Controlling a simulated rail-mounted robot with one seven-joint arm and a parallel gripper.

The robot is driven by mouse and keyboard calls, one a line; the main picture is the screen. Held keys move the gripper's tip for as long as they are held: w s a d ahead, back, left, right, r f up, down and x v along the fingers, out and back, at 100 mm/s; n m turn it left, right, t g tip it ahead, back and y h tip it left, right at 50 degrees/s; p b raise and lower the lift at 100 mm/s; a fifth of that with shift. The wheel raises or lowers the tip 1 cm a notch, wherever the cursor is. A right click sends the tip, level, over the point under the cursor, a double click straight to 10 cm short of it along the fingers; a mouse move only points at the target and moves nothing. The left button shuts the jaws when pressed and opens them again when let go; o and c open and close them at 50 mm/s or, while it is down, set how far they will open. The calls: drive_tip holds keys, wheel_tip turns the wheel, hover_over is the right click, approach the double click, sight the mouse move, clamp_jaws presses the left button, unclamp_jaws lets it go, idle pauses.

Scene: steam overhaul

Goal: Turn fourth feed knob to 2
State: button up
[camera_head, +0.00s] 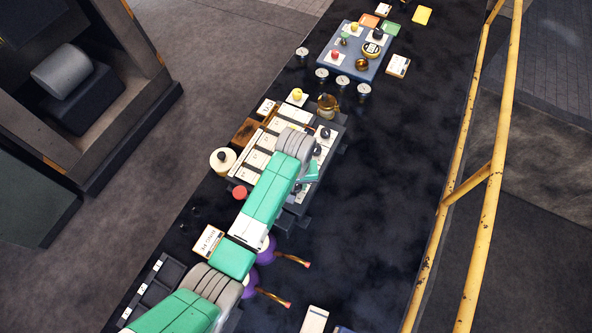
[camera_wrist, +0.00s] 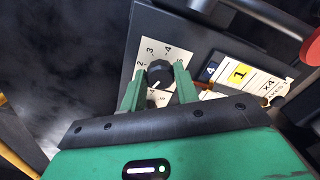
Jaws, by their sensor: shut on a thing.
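The black feed knob (camera_wrist: 159,71) sits on a pale dial plate (camera_wrist: 151,49) with printed numbers, 2, 3 and 4 among them. A small light mark shows on the knob's lower side; I cannot tell exactly which number it points at. My gripper (camera_wrist: 160,76) has its two green fingers on either side of the knob and is shut on it. In the head view my gripper (camera_head: 308,172) is at the right edge of the feed panel (camera_head: 259,141), and my arm hides part of the panel.
Other black knobs (camera_head: 325,132) stand farther up the panel. A brass pot (camera_head: 327,106) is at its far end. A yellow tag (camera_wrist: 239,72) marked 1 and a red round part (camera_wrist: 311,47) are right of the dial. Dark bench right of the panel is clear up to a yellow railing (camera_head: 490,190).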

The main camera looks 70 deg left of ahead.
sight(296, 186)
drive_tip(key=m+p, duration=0.3)
drive_tip(key=m, duration=0.3)
drive_tip(key=shift+r, duration=0.2)
drive_tip(key=m+p, duration=0.2)
drive_tip(key=m, duration=0.4)
drive_tip(key=shift+a+f, duration=0.1)
drive_tip(key=shift+f, duration=0.05)
drive_tip(key=shift+m, duration=0.4)
drive_tip(key=o, duration=1)
drive_tip(key=shift+c, duration=0.2)
wheel_tip(296, 186, up, 8)
drive_tip(key=shift+f+p, duration=0.1)
drive_tip(key=shift+p, duration=0.2)
